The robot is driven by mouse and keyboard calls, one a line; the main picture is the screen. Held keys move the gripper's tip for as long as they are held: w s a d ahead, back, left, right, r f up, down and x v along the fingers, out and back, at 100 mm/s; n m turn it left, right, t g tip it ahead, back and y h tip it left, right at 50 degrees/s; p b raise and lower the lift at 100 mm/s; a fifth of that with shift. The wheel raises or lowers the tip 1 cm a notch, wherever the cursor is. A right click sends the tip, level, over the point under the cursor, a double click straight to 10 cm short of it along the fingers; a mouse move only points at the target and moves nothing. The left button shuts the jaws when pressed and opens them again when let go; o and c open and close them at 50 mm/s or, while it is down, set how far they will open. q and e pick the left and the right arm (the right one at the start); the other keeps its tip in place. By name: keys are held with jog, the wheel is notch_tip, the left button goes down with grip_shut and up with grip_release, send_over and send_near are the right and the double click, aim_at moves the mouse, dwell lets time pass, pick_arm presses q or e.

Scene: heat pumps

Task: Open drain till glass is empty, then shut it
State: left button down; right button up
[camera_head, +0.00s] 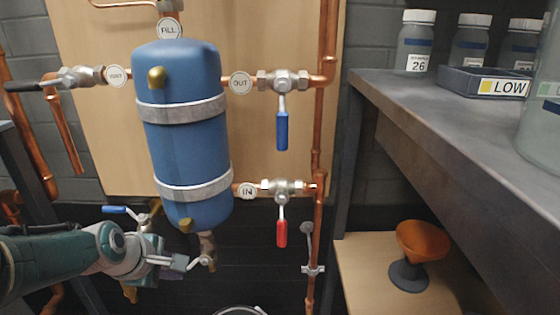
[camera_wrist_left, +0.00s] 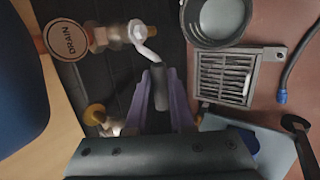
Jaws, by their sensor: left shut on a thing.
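The blue tank (camera_head: 185,130) hangs upright with two metal bands around it. The drain valve (camera_head: 207,245) is under its bottom end. My right gripper is not in view.
The OUT valve (camera_head: 282,82) has a blue lever hanging down, the IN valve (camera_head: 283,187) a red one. A dark round pan (camera_wrist_left: 216,22) lies beside a floor grate (camera_wrist_left: 225,75). A shelf (camera_head: 455,115) with bottles stands right; an orange funnel (camera_head: 423,241) is below it.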

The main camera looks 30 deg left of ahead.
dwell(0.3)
pick_arm(q)
jog(key=c, duration=0.8)
grip_release()
jog(key=shift+r, duration=0.1)
jog(key=p+v, duration=0.9)
jog(key=p, duration=0.2)
jog(key=shift+s+d+r, duration=0.1)
jog(key=shift+s+r, duration=0.1)
jog(key=shift+r, duration=0.15)
